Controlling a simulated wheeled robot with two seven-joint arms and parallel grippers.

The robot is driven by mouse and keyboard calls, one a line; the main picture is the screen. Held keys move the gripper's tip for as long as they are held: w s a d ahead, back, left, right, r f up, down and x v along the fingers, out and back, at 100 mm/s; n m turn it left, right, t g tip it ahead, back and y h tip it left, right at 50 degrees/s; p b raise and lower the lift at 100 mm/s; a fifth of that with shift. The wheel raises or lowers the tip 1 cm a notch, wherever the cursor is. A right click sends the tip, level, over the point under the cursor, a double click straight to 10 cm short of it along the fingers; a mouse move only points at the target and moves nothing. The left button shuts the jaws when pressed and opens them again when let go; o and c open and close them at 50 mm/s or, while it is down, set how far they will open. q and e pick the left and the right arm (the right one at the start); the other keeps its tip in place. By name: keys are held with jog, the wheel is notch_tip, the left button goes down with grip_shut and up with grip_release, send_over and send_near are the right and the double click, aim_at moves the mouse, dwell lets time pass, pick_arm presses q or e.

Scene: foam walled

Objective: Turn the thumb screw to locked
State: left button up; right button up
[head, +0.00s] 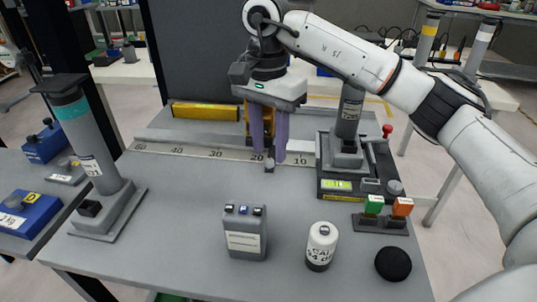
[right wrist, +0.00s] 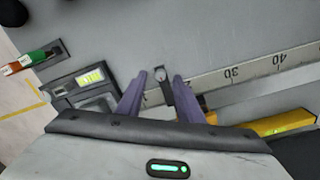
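The thumb screw (head: 269,164) is a small grey knob at the front edge of the ruled fence (head: 190,151), near the 20 mark in the head view. In the right wrist view, the round knob (right wrist: 160,73) shows between my fingertips, with a dark stem or block below it. My right gripper (head: 269,158) has two purple fingers pointing down over the fence. It is open, with a finger on each side of the knob, and I see no clear contact. It also shows in the right wrist view (right wrist: 159,78). The knob's lock marking is too small to read. My left gripper is not in view.
A device with a lit green display (head: 337,185) stands right of the fence. A grey box with buttons (head: 245,232), a white cylinder (head: 321,246) and a black dome (head: 393,263) stand in front. Green and orange switches (head: 374,204) are at right. A yellow bar (head: 205,111) lies behind.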

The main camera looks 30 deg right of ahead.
aim_at(270, 163)
jog(key=shift+f, duration=0.95)
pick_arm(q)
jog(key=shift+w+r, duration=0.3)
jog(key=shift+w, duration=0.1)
pick_arm(e)
jog(key=shift+f, duration=0.2)
grip_shut()
